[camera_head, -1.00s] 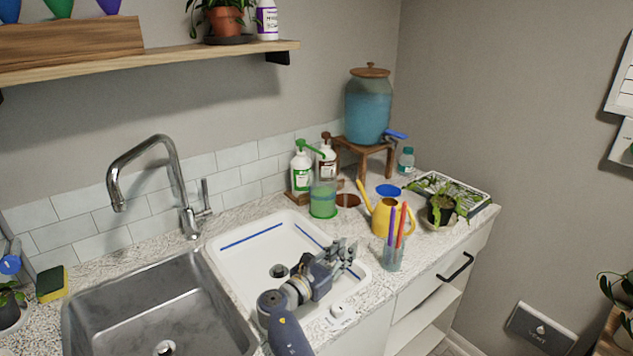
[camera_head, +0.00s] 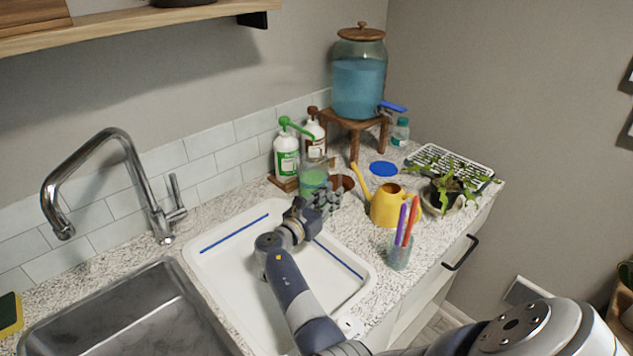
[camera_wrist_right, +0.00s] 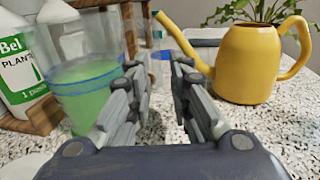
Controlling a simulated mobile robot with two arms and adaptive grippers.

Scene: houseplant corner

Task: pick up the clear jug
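The clear jug (camera_head: 313,178), see-through with green liquid in its lower part, stands on the counter in front of the pump bottles. In the right wrist view the clear jug (camera_wrist_right: 82,85) is at the left, partly covered by the left finger. My right gripper (camera_head: 326,198) is just in front of the jug in the head view and hides part of its base. In the wrist view my right gripper (camera_wrist_right: 155,85) is open, its fingers apart with nothing between them. The jug is outside the left finger; I cannot tell whether they touch. My left gripper is not in view.
A yellow watering can (camera_head: 386,205) stands to the right, a cup of pens (camera_head: 399,252) before it. A green-pump bottle (camera_head: 287,157) is behind the jug. A blue-filled dispenser (camera_head: 359,85) sits on a wooden stand. A white tray (camera_head: 215,262) lies under my arm, beside the sink.

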